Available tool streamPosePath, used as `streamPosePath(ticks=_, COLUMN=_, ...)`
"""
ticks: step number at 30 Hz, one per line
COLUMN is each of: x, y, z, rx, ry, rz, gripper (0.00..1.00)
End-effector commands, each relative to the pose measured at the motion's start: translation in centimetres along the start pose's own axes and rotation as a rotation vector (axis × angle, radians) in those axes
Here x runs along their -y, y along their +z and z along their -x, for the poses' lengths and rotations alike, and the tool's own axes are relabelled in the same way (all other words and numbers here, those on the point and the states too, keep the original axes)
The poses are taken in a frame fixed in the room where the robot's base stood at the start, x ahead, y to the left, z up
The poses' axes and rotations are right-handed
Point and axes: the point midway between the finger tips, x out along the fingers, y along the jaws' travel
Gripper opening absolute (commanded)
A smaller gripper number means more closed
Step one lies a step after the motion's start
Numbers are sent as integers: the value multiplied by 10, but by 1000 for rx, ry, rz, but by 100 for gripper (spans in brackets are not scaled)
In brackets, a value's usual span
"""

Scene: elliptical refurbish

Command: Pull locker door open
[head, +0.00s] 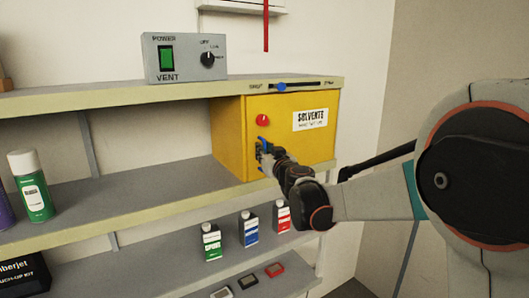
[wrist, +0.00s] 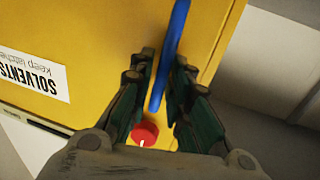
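The yellow locker door (head: 277,131) has a "SOLVENTS" label (head: 310,120) and a red knob (head: 263,120). It looks shut, flush with the box on the shelf. A blue handle (head: 262,144) is on the door's left part, below the knob; my gripper partly hides it. My gripper (head: 268,158) is at this handle. In the wrist view the blue handle (wrist: 168,50) runs between the two dark fingers of my gripper (wrist: 163,85), with slim gaps on both sides, so the fingers look open around it. The red knob (wrist: 144,133) shows near the fingers' base.
A vent power box (head: 185,57) stands on the top shelf above a blue slider (head: 281,87). Small bottles (head: 251,229) stand on the shelf below the locker. A green spray can (head: 32,187) stands at left.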

Motion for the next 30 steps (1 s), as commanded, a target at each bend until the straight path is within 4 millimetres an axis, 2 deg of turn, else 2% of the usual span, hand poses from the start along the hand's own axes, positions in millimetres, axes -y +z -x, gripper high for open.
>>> streamPosePath(ticks=1, x=0, y=0, z=0, rx=0, ry=0, rz=0, gripper=8)
streamPosePath(ticks=2, x=0, y=0, z=0, rx=0, ry=0, rz=0, gripper=2)
streamPosePath(ticks=3, x=0, y=0, z=0, rx=0, ry=0, rz=0, gripper=0)
streamPosePath(ticks=11, x=-1, y=0, z=2, rx=0, ry=-4, rz=0, gripper=0)
streamPosePath(ticks=17, x=-8, y=1, z=18, rx=0, ry=-45, rz=0, gripper=0)
streamPosePath(ticks=23, x=-25, y=2, z=54, rx=0, ry=-146, rz=0, gripper=0)
streamPosePath(ticks=30, x=-60, y=2, z=109, rx=0, ry=-330, rz=0, gripper=0)
